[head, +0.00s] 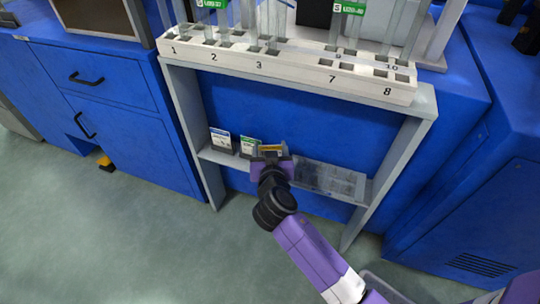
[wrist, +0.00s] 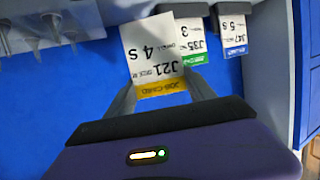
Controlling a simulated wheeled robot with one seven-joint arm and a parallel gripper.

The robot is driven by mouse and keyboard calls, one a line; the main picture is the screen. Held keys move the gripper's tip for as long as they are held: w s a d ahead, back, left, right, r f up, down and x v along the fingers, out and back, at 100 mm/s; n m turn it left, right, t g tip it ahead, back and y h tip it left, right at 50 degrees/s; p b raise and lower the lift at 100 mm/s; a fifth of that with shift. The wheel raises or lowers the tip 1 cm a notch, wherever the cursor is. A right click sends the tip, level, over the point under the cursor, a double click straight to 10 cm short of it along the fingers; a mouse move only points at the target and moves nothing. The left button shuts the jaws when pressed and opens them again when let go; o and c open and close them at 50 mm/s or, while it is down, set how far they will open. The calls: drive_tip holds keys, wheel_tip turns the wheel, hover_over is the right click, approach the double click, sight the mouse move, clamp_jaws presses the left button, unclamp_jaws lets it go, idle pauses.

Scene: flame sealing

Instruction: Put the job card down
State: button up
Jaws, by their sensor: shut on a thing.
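My gripper (head: 271,154) is shut on a white job card with a yellow band, at the lower shelf (head: 228,158) of the grey stand. In the wrist view my gripper (wrist: 160,98) has a fingertip at each side of the job card (wrist: 152,52). The card reads J21 and appears upside down there. In the head view only a yellow strip of the card (head: 271,148) shows above my gripper. I cannot tell whether the card touches the shelf.
A green-banded card (head: 248,146) and a blue-banded card (head: 220,139) stand in dark holders to the left. A grey, see-through panel (head: 330,180) lies on the shelf to the right. A numbered white rack (head: 300,62) with glass tubes stands above.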

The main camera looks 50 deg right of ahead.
drive_tip(key=shift+f, duration=1.2)
drive_tip(key=shift+f+b, duration=0.15)
drive_tip(key=shift+b, duration=0.25)
drive_tip(key=o, duration=1.3)
